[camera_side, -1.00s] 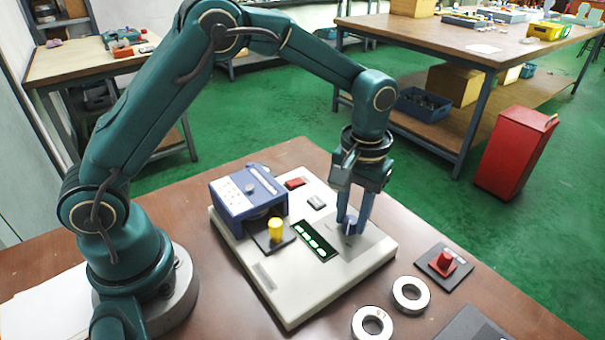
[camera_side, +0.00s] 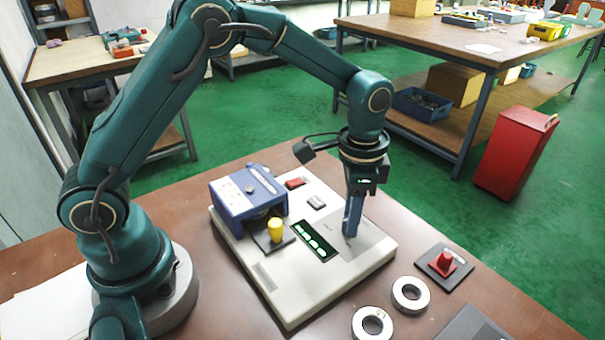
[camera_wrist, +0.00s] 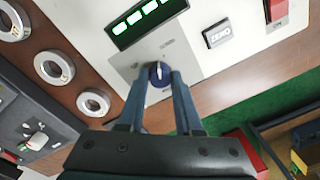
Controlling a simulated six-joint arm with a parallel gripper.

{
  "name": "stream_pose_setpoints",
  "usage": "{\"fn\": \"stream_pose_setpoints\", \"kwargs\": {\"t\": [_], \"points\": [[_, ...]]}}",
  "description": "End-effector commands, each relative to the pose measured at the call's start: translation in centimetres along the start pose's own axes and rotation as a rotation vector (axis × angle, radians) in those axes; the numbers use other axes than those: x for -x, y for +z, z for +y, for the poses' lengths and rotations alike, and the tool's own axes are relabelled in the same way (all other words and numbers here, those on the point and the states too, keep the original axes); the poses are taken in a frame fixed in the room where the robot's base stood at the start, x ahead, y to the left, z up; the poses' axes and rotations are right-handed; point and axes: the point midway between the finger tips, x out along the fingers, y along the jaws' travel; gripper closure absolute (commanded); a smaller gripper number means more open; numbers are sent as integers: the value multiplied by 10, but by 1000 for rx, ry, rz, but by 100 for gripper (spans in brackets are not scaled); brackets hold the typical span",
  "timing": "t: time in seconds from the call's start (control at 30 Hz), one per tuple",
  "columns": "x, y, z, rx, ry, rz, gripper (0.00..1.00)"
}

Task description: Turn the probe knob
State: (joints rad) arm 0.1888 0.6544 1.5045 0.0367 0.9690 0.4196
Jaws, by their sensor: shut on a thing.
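The probe knob is a small blue dial with a pale pointer line (camera_wrist: 158,73) in the wrist view. It sits on a light grey plate on the off-white instrument (camera_side: 283,300). My gripper (camera_wrist: 160,78) points down at it with a blue finger on each side, shut on the knob. In the side view my gripper (camera_side: 349,234) stands over the plate and its fingers hide the knob. The display (camera_side: 315,241) with lit green digits is beside the plate, and shows in the wrist view too (camera_wrist: 148,18).
A blue box (camera_side: 235,201) and a yellow knob (camera_side: 276,230) sit on the instrument's left. A ZERO button (camera_wrist: 217,35) and red switch (camera_wrist: 276,10) are nearby. Metal rings (camera_side: 410,303) and a red knob on a dark plate (camera_side: 444,262) lie to the right.

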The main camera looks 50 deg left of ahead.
Motion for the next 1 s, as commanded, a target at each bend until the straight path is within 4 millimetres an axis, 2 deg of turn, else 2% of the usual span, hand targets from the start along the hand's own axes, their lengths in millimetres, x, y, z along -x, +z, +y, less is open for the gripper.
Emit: {"fn": "stream_pose_setpoints", "kwargs": {"t": [0.4,1.0], "points": [[2,0,0,-280,0,11,100],[2,0,0,-369,-1,14,100]]}}
